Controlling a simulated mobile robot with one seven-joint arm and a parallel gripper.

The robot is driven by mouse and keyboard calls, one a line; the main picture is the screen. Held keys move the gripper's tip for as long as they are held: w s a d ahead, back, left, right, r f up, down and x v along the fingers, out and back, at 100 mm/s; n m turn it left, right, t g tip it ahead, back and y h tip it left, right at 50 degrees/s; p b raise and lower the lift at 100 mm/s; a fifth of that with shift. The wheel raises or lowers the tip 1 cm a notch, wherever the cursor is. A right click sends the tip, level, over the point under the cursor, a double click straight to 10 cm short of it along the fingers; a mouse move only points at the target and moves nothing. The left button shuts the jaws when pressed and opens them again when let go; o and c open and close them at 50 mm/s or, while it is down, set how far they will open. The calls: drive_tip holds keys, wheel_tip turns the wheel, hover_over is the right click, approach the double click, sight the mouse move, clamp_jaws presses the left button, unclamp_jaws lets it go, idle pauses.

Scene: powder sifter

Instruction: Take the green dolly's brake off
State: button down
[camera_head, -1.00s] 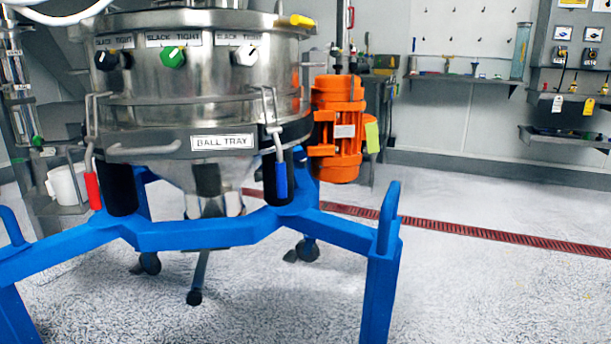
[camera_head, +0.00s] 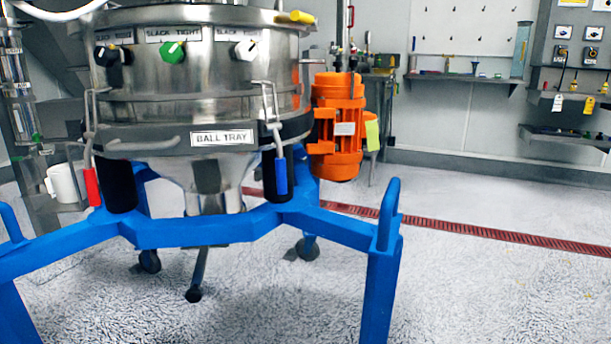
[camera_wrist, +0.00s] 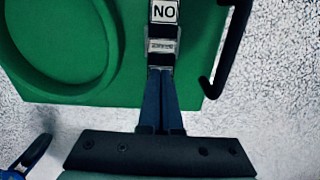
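The green dolly (camera_wrist: 121,85) fills the upper left of the wrist view, with a raised round rim (camera_wrist: 108,40) at left. At its right part is a plate marked NO (camera_wrist: 164,12), with a small grey labelled block (camera_wrist: 161,46) just below it. My gripper (camera_wrist: 162,70) points up the picture at this block. Its two dark blue fingers are together, with only a thin line between them. Their tips are at the block's lower edge; I cannot tell whether they touch it. The dolly and my gripper are not in the head view.
A black bar (camera_wrist: 233,45) runs along the dolly's right side. Speckled floor (camera_wrist: 275,100) lies beyond. In the head view, a steel sifter (camera_head: 200,80) stands on a blue frame (camera_head: 200,232), with an orange motor (camera_head: 337,125) at its right. Open floor (camera_head: 480,290) lies at right.

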drive_tip(key=shift+d+f, duration=0.1)
drive_tip(key=shift+f, duration=0.3)
drive_tip(key=shift+r, duration=0.1)
wheel_tip(320, 180, up, 7)
drive_tip(key=p, duration=0.8)
